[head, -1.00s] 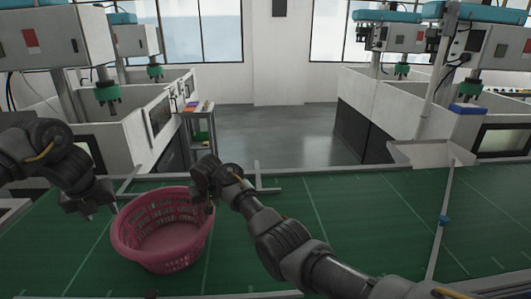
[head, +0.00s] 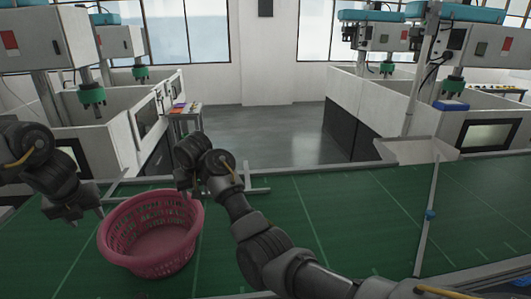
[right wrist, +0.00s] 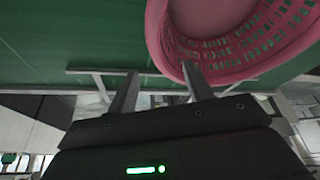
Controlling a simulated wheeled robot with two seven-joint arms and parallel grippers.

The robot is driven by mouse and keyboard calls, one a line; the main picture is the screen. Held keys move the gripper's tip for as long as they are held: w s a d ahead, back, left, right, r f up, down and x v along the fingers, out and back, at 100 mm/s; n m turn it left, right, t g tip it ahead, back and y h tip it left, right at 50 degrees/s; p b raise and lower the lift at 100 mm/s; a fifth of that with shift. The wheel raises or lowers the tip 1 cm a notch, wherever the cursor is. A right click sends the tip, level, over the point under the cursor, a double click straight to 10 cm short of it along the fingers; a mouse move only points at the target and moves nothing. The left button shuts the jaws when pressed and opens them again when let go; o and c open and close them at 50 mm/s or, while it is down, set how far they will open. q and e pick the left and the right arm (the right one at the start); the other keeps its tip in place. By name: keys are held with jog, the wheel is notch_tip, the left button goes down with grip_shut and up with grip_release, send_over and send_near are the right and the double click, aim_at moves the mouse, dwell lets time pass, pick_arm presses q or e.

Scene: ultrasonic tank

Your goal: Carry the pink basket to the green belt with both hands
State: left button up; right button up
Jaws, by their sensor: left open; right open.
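The pink basket (head: 150,262) stands upright on the green belt (head: 330,225), at the left of the head view. Its inside looks empty. My left gripper (head: 88,216) is open beside the basket's left rim, with nothing between its fingers. My right gripper is open at the basket's far right rim, where its wrist partly hides its fingers in the head view. In the right wrist view the right gripper (right wrist: 158,85) has its two fingers spread. One fingertip overlaps the pink basket's rim (right wrist: 215,76); I cannot tell whether it touches.
A white chute (head: 415,151) stands at the belt's far edge. White tank machines flank an open floor aisle (head: 250,135) beyond.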

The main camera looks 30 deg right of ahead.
jog(key=shift+v, duration=1.35)
